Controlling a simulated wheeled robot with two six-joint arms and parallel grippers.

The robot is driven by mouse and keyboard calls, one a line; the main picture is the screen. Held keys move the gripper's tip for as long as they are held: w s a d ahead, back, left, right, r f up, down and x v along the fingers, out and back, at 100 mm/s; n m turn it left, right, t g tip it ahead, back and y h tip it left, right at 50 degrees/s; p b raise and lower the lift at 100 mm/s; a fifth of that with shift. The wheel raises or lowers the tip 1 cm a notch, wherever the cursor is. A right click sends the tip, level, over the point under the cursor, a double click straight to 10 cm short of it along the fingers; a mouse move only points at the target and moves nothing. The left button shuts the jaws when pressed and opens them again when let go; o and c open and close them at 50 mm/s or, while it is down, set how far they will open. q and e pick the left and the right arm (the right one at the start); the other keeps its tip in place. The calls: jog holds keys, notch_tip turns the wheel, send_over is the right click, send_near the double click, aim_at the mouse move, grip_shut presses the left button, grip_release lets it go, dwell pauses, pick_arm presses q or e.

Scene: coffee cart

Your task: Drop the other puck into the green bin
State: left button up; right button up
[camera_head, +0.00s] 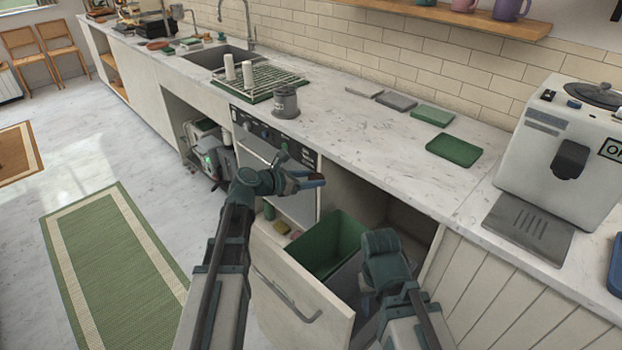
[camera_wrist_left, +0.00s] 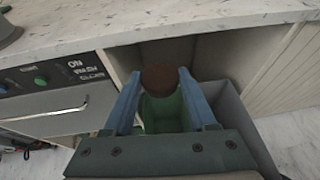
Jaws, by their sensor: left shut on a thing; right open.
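My left gripper (camera_head: 312,181) is shut on a round brown puck (camera_wrist_left: 160,77), which shows between the blue fingertips in the left wrist view. The green bin (camera_head: 328,243) sits in a pulled-out drawer below the counter. In the head view the left gripper is above the bin's back left side. In the left wrist view the green bin (camera_wrist_left: 166,116) shows behind and below the puck, partly hidden by the fingers. My right gripper (camera_head: 380,247) is low over the drawer's right side, its fingers mostly hidden by its own wrist.
A grey bin (camera_head: 347,279) stands right of the green one in the drawer. The drawer front (camera_head: 295,300) and the counter edge border the opening. A dishwasher (camera_head: 275,135) is to the left. A grey canister (camera_head: 286,102) and a coffee machine (camera_head: 565,150) stand on the counter.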

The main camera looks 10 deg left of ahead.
pick_arm(q)
notch_tip(320, 180, down, 2)
jog(key=shift+f+b, duration=0.1)
jog(key=shift+b, duration=0.5)
pick_arm(e)
notch_tip(320, 180, down, 2)
pick_arm(q)
jog(key=o, duration=1.4)
jog(key=p+v, duration=0.5)
jog(key=v, duration=0.9)
jog(key=shift+w+r, duration=0.1)
jog(key=shift+r, duration=0.1)
pick_arm(e)
notch_tip(320, 180, up, 5)
jog(key=shift+r, duration=0.15)
